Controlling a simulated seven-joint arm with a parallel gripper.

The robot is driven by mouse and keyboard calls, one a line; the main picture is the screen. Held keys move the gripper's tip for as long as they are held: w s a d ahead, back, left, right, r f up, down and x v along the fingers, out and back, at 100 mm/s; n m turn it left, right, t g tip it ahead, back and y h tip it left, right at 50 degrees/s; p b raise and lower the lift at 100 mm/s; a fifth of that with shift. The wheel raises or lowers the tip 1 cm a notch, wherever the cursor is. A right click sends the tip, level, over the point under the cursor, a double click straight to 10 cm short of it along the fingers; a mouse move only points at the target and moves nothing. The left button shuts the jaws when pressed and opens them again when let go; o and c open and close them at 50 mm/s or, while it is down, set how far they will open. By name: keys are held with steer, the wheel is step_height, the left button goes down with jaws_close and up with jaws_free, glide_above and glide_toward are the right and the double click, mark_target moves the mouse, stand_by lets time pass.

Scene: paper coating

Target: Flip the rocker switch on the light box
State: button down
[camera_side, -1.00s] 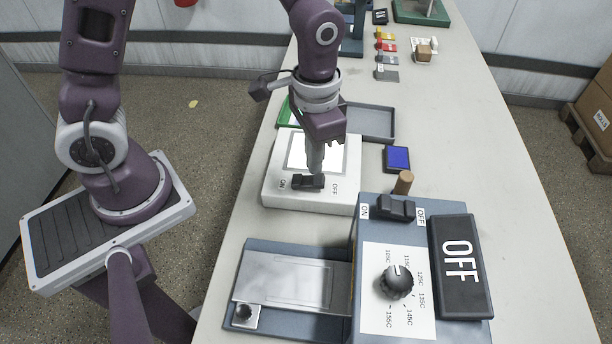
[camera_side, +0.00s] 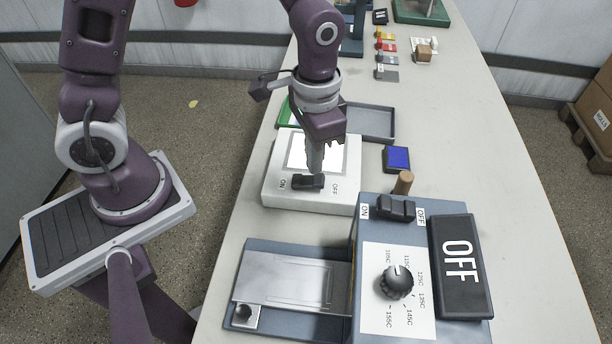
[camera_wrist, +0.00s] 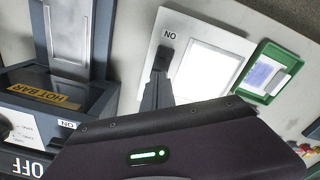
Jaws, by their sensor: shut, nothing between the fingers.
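The light box (camera_side: 271,188) is white with a bright lit panel, and it stands on the bench. Its black rocker switch (camera_side: 308,182) sits at the front edge between an ON label on the left and an OFF label on the right. My gripper (camera_side: 315,172) is shut and empty, pointing down with its fingertips at the switch, over its right half. I cannot tell whether they touch. In the wrist view the light box (camera_wrist: 196,38) shows behind the shut fingers (camera_wrist: 158,80), whose tips overlap the black switch (camera_wrist: 161,58). The OFF label is hidden there.
A blue-grey heater unit (camera_side: 362,250) with its own rocker switch (camera_side: 396,208), a dial (camera_side: 397,282) and an OFF sign (camera_side: 460,265) stands in front. A blue pad (camera_side: 397,159) and a grey tray (camera_side: 371,122) lie nearby.

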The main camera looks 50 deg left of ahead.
steer(key=shift+f, duration=1.4)
stand_by(0.8)
steer(key=shift+r, duration=3.5)
step_height(320, 180, up, 8)
steer(key=n+t, duration=0.1)
steer(key=t, duration=0.1)
glide_above(314, 179)
steer(key=s+a, duration=0.3)
steer(key=s, duration=0.1)
steer(key=s+a+r+n+t, duration=0.2)
steer(key=s+r, duration=0.4)
steer(key=s, duration=0.3)
steer(key=shift+s+a+t, duration=0.3)
steer(key=shift+a+t, duration=0.5)
steer(key=shift+a, duration=0.2)
